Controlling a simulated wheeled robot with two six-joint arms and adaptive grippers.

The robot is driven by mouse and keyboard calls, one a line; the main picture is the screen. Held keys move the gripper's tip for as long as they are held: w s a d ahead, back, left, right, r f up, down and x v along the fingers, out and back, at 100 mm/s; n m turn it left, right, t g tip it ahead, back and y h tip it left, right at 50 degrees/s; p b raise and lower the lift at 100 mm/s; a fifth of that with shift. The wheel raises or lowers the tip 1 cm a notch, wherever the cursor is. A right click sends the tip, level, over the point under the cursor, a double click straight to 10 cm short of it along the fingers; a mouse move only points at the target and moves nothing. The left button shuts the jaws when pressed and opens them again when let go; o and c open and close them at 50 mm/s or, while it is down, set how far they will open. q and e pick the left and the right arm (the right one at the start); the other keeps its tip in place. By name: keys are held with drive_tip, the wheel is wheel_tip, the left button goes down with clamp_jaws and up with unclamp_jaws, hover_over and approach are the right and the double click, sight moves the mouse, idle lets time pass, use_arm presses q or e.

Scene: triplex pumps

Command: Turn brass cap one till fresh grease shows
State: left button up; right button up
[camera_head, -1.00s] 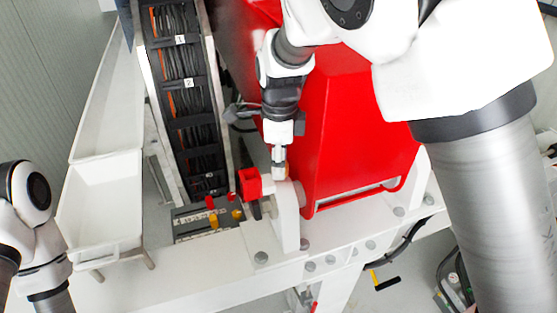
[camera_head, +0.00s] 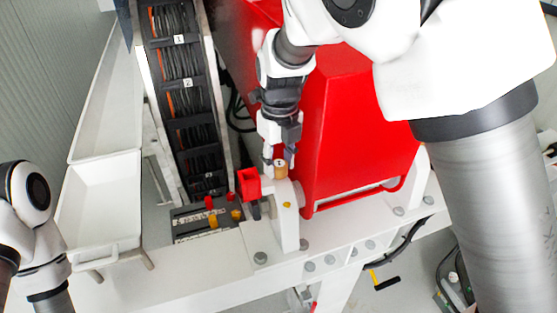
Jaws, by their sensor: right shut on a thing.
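A small brass cap (camera_head: 281,169) sits at the top of the white upright block (camera_head: 287,228) beside the red housing. My right gripper (camera_head: 279,163) comes down from above, with one finger on each side of the cap, and is shut on it. A small yellow-orange spot (camera_head: 287,204) shows on the block's face below the cap; I cannot tell whether it is grease. My left arm (camera_head: 35,230) shows at the lower left edge; its gripper is outside the picture.
The red housing (camera_head: 355,130) stands right of the cap. A red block-like part (camera_head: 249,183) is close on the left. A black cable rack (camera_head: 185,100) and white trays (camera_head: 100,200) lie further left. A yellow-and-black handle (camera_head: 386,282) hangs below the white beam (camera_head: 190,285).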

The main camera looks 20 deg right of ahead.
sight(280, 163)
drive_tip(key=shift+s+f+m, duration=0.15)
drive_tip(key=shift+m, duration=0.55)
drive_tip(key=o, duration=1.1)
drive_tip(key=shift+o, duration=0.2)
wheel_tip(280, 163, up, 12)
drive_tip(key=shift+d, duration=0.1)
